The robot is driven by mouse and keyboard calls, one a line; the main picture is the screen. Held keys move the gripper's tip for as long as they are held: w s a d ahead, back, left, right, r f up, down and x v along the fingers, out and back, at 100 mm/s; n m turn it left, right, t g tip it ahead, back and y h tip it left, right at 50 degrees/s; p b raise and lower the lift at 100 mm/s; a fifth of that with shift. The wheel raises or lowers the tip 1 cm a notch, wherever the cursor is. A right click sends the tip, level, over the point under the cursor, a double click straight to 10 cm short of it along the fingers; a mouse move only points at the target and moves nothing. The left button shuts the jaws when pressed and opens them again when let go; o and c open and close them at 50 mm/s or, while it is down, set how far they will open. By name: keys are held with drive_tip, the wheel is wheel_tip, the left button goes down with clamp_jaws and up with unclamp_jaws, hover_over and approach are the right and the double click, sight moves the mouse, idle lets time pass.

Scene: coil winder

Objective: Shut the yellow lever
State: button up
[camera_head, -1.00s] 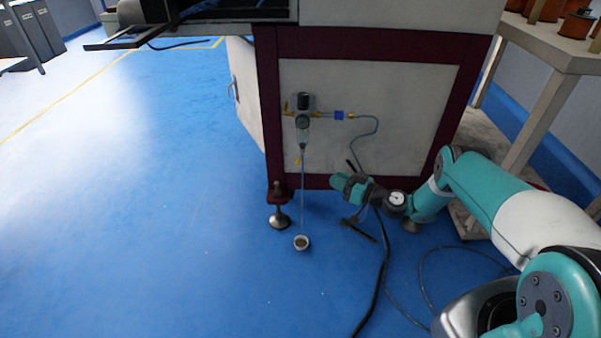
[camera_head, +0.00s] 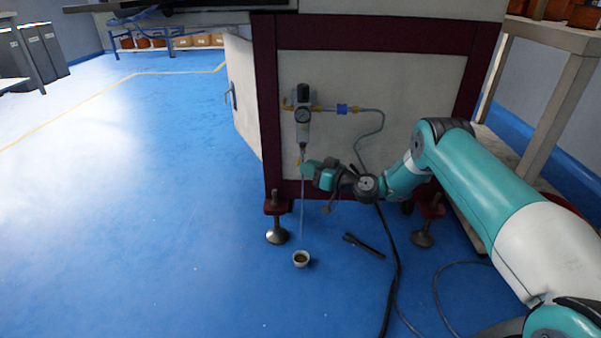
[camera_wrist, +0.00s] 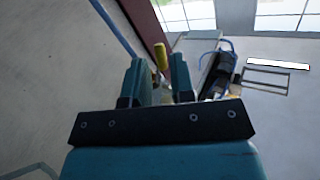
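The yellow lever (camera_head: 298,160) shows as a small yellow piece under the filter regulator (camera_head: 303,108) on the machine's side panel. In the wrist view the yellow lever (camera_wrist: 161,57) stands between the tips of the two teal fingers, or just beyond them. My gripper (camera_head: 308,168) is at the lever in the head view and partly hides that spot. In the wrist view my gripper (camera_wrist: 160,75) is open, with a gap between the fingers. I cannot tell whether either finger touches the lever. The dark regulator (camera_wrist: 224,66) is to the right there.
A clear tube (camera_head: 302,205) hangs down toward a small cup (camera_head: 301,259) on the floor. A blue fitting (camera_head: 343,109) and a grey hose (camera_head: 379,130) run right from the regulator. A black cable (camera_head: 392,270) lies on the floor. The blue floor at left is clear.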

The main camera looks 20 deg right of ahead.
drive_tip(key=shift+b+x, duration=0.45)
drive_tip(key=shift+x, duration=1.25)
clamp_jaws()
